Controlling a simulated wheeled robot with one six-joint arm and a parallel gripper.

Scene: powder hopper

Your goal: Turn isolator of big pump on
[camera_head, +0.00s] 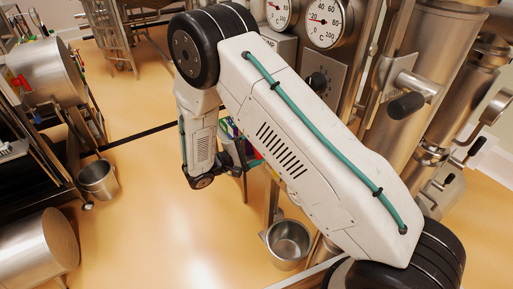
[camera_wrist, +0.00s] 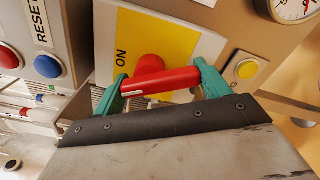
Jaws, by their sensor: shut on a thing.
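The isolator is a red rotary handle (camera_wrist: 180,80) on a yellow plate (camera_wrist: 165,42) in a pale housing, seen in the wrist view. The word ON is printed sideways at the plate's left side. The handle lies nearly level across the picture, its left end lower and marked with a white line, just below the ON label. The teal fingers of my gripper (camera_wrist: 161,84) are shut on the handle, one at each end. In the head view my arm hides the isolator and the gripper.
A blue button (camera_wrist: 47,67) beside a RESET label and a yellow button (camera_wrist: 247,69) flank the isolator. In the head view, dials (camera_head: 323,22) and steel pipes (camera_head: 440,60) crowd the right. Metal buckets (camera_head: 288,242) stand low. Open floor lies at centre left.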

